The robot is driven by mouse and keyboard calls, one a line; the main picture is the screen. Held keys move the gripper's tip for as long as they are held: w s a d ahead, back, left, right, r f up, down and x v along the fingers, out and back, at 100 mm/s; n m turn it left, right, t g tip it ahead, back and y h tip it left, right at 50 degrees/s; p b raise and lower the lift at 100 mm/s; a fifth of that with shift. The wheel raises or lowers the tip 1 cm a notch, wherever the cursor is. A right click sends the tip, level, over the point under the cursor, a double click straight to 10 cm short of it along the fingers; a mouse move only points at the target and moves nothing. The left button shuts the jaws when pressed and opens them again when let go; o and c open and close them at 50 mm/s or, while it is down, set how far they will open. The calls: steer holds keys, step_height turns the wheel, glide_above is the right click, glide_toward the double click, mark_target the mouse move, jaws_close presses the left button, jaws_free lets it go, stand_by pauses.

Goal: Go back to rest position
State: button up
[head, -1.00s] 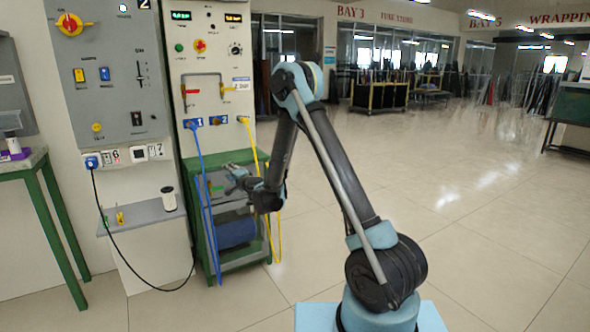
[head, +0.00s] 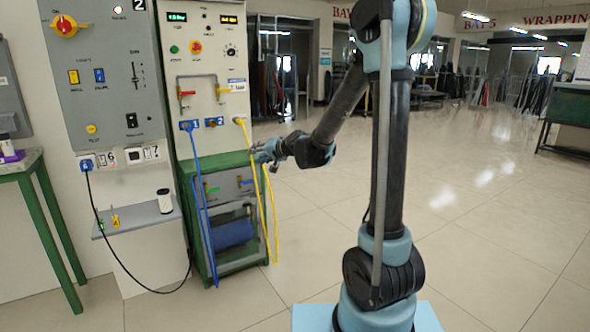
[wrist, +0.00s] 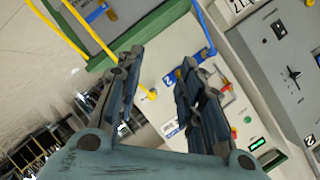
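My gripper (head: 264,155) is in front of the right edge of the control panel (head: 206,40), beside the yellow cable. In the wrist view my gripper (wrist: 152,78) shows its two dark fingers spread apart with nothing between them. The tilted panel with its blue and yellow plugs lies beyond the fingers. My arm stands raised, with its upper link nearly upright and its forearm reaching left toward the panel.
A green-framed cabinet (head: 190,215) stands below the panel. Blue cable (head: 203,220) and yellow cable (head: 268,215) hang in front of it. A grey shelf (head: 140,219) and green table (head: 20,165) are at left. Open floor (head: 480,230) lies at right.

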steer(key=s+d+f+g+h, duration=0.2)
steer(key=s+d+f+h, duration=0.1)
steer(key=s+d, duration=0.8)
steer(key=s+d+f+n+g+h, duration=0.1)
steer(key=s+d+f+g+h, duration=0.2)
steer(key=s+d+f, duration=0.3)
steer(key=s+d+f+g+h, duration=0.2)
steer(key=s+d+f+h, duration=0.2)
steer(key=s+d, duration=1.2)
steer(key=s, duration=0.7)
steer(key=shift+d+f, duration=0.15)
steer(key=shift+d, duration=0.2)
steer(key=shift+w+f+g, duration=0.2)
steer(key=shift+w+g, duration=0.1)
steer(key=shift+w, duration=0.2)
steer(key=shift+s, duration=0.1)
steer(key=shift+c, duration=0.2)
